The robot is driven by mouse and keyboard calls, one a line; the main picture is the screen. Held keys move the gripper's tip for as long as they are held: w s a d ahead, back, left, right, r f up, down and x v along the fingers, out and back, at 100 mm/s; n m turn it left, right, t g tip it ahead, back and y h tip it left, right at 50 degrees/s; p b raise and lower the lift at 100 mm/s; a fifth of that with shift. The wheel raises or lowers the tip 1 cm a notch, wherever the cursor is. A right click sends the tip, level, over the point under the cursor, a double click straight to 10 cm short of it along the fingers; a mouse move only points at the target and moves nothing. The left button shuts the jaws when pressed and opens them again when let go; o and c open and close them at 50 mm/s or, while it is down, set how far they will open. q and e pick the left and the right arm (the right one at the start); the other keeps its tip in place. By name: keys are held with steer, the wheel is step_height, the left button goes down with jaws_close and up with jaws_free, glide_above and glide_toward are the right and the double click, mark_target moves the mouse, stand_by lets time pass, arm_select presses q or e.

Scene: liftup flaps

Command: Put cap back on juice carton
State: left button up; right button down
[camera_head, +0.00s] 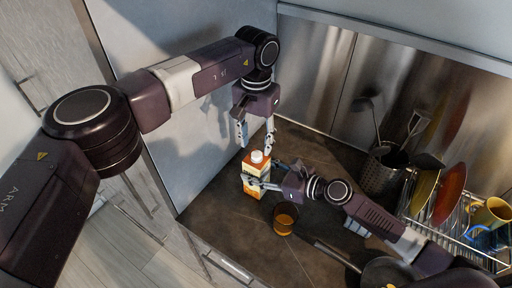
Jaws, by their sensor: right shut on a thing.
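The juice carton (254,170) is orange and white and stands upright on the dark counter. A white cap or spout (257,156) shows at its top; I cannot tell whether the cap is a separate piece resting there. My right gripper (256,176) comes in from the right and is shut on the carton, with its fingers around the carton's body. My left gripper (256,146) points down just above the carton, its two fingers spread apart on either side of the cap. I see nothing held between them.
A glass of orange juice (285,218) stands on the counter just below the carton. A pan (387,273) lies at the lower right. A dish rack (474,248) with plates (449,193) and a yellow mug (490,213) is at the right, beside a utensil holder (383,172). A metal wall stands behind.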

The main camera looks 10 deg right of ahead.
arm_select(q)
steer(key=shift+r, duration=0.55)
steer(key=shift+c, duration=0.3)
